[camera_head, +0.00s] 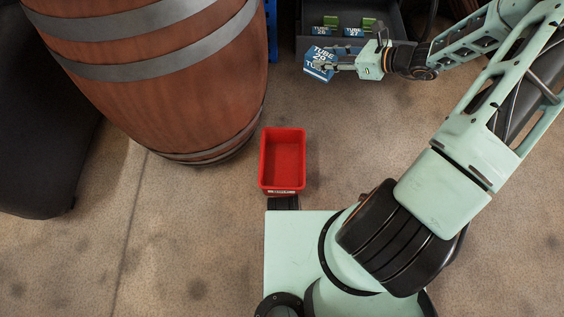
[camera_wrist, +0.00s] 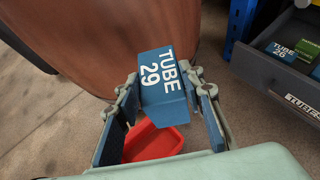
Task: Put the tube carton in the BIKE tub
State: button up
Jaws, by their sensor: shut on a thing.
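The blue tube carton (camera_head: 318,60) with white lettering is held in my gripper (camera_head: 338,67), off the floor near the open drawer in the head view. In the wrist view the carton (camera_wrist: 163,88) reads TUBE 29 and sits tilted between the two fingers, which are shut on it. A red open tub (camera_head: 282,187) stands below the carton in the head view, in front of my base, and looks empty. Its front label is too small to read. Part of the red tub (camera_wrist: 150,144) also shows behind the fingers in the wrist view.
An open dark drawer (camera_head: 302,44) at the top holds blue and green cartons, including a blue TUBE 26 carton (camera_wrist: 280,50). A large wooden barrel (camera_head: 165,90) stands left of the tub. A dark object (camera_head: 40,130) is at the far left. Floor between drawer and tub is clear.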

jog(key=s+a+f+b, duration=0.1)
jog(key=s+a+f, duration=0.2)
jog(key=f, duration=1.1)
jog(key=s+a+f+n+g+b, duration=0.1)
jog(key=s+a+f, duration=0.3)
jog(key=f, duration=1.1)
jog(key=s+a+f+b, duration=0.3)
jog(key=s+a+f, duration=0.1)
jog(key=f, duration=1)
jog(key=shift+s+f+n+g+y, duration=0.3)
jog(key=shift+s+n+y, duration=0.1)
jog(key=shift+f, duration=0.55)
jog(key=o, duration=1.2)
jog(key=shift+o, duration=0.2)
